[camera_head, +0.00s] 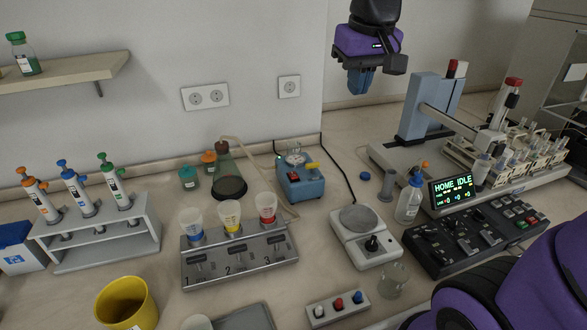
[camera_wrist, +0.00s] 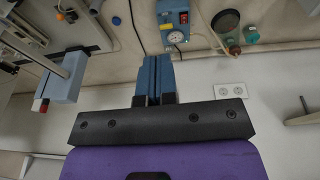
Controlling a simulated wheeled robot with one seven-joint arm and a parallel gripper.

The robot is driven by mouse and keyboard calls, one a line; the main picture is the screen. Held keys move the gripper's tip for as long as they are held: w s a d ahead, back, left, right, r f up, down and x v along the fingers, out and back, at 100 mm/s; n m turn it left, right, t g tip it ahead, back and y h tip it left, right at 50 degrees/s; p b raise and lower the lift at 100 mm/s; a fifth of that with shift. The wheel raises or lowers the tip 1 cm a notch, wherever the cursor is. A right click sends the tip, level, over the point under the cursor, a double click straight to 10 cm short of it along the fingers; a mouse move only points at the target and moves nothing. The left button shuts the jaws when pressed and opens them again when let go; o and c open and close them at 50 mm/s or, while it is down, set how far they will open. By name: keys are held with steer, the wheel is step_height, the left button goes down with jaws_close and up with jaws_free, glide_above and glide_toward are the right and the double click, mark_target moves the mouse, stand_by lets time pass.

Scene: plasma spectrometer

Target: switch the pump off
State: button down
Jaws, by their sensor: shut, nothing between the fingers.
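The pump (camera_head: 301,184) is a small blue box on the bench near the wall, with a round gauge (camera_head: 296,158) on top, a red switch (camera_head: 293,177) on its front and a yellow lever at its right. A small green light shows at its upper left. The switch's exact tilt is too small to tell. In the wrist view the pump (camera_wrist: 172,14) appears inverted at the top, beyond my fingertips. My gripper (camera_head: 361,88) is shut and empty, high above the bench, up and to the right of the pump and apart from it. Its blue fingers (camera_wrist: 158,62) lie together.
A flask (camera_head: 229,180) with tubing stands left of the pump. The three-cup filter stand (camera_head: 240,262) is in front, and a stirrer plate (camera_head: 366,237) is at front right. A black cable runs along the pump's right. The air around my gripper is clear.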

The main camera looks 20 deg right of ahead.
steer(key=w+a+f+g, duration=0.1)
steer(key=w+f, duration=0.2)
steer(key=w, duration=0.4)
steer(key=w+a+f+g, duration=0.1)
steer(key=w+f, duration=0.3)
steer(key=w, duration=0.3)
steer(key=g, duration=0.2)
glide_toward(294, 176)
steer(key=f, duration=0.7)
steer(key=shift+s+d+f, duration=0.25)
